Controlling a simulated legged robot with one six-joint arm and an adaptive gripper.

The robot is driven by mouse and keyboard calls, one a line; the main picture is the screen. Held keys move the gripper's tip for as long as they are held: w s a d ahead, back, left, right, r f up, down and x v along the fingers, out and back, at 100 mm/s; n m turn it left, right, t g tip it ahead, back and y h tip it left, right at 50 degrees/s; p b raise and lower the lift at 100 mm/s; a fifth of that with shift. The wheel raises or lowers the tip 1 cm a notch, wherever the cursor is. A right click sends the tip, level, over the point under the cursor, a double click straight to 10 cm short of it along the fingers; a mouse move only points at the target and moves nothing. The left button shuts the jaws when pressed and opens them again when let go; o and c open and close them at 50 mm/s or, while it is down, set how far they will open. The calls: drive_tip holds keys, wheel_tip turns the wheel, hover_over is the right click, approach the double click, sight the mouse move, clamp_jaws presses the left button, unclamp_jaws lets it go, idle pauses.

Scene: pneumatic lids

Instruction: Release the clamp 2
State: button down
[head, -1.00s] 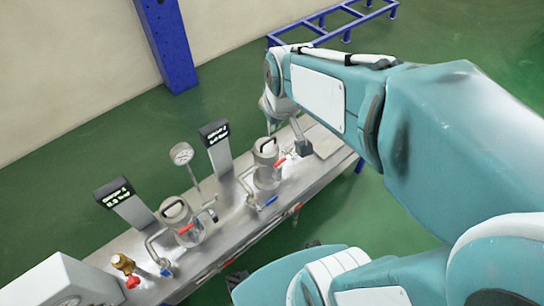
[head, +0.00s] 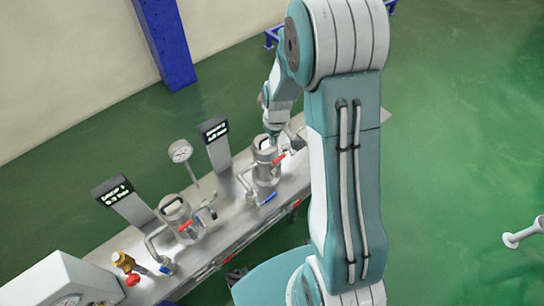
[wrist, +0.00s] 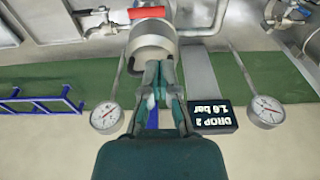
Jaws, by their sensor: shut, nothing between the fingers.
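The rear vessel (head: 266,174), metal with a round lid, stands on the bench beside a display marked 2 (wrist: 213,116), which shows upside down in the wrist view. A red handle (head: 279,158) sits at its upper side and a blue handle (head: 268,199) lower at its front. A red handle also shows in the wrist view (wrist: 147,12), just beyond the round metal part (wrist: 151,40). My gripper (wrist: 157,66) is shut and empty, its tips close to that metal part; I cannot tell whether they touch. The gripper hides part of the lid, and the clamp itself is not clear.
A second vessel (head: 178,215) with red and blue handles stands nearer, with its own display (head: 118,194). Gauges on thin stems flank my gripper in the wrist view, left (wrist: 106,117) and right (wrist: 265,110). A brass fitting (head: 123,262) stands at the near end.

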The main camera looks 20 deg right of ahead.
sight(277, 166)
drive_tip(key=shift+w+d+f, duration=0.1)
drive_tip(key=shift+f, duration=0.45)
wheel_tip(277, 166, down, 10)
drive_tip(key=shift+w, duration=0.4)
drive_tip(key=shift+s+r, duration=0.1)
idle(0.4)
